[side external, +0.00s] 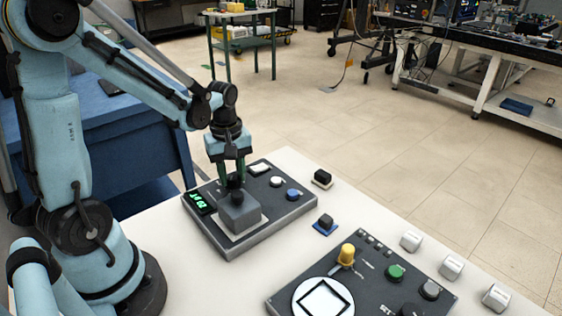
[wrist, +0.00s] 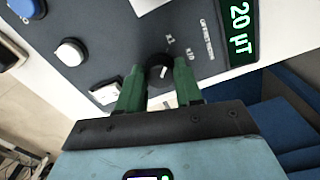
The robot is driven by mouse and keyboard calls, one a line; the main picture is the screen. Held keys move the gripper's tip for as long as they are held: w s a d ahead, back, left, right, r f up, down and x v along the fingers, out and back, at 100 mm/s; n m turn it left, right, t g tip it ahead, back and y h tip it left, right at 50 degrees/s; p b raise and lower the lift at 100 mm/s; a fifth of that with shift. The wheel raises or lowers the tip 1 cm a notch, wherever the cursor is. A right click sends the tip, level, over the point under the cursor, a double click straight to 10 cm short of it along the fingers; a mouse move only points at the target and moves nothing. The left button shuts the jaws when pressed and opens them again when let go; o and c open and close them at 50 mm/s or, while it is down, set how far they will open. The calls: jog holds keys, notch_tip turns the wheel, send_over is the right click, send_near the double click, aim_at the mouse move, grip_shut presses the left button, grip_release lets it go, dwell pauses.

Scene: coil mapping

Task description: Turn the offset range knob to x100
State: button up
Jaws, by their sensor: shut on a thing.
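The black knob (wrist: 158,62) sits on the dark panel, between my gripper's two green fingertips. My gripper (wrist: 158,76) is shut on this knob. In the side view my gripper (side external: 234,178) reaches down to the panel (side external: 228,248) behind a grey block, with the knob mostly hidden. The green display (wrist: 240,28) reads 20 µT and also shows in the side view (side external: 199,203).
A grey block with a black top (side external: 240,213) stands on a white plate on the panel, close to my gripper. White (side external: 276,181) and blue (side external: 293,194) buttons are to the right. A second panel (side external: 400,280) stands in front, with a yellow knob (side external: 346,254).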

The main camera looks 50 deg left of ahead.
jog(key=m, duration=0.4)
jog(key=shift+m, duration=0.4)
jog(key=m, duration=0.4)
jog(key=shift+s+a, duration=0.1)
jog(key=m, duration=0.5)
jog(key=shift+a+m, duration=0.1)
jog(key=shift+m, duration=2)
jog(key=o, duration=1)
jog(key=shift+o, duration=0.2)
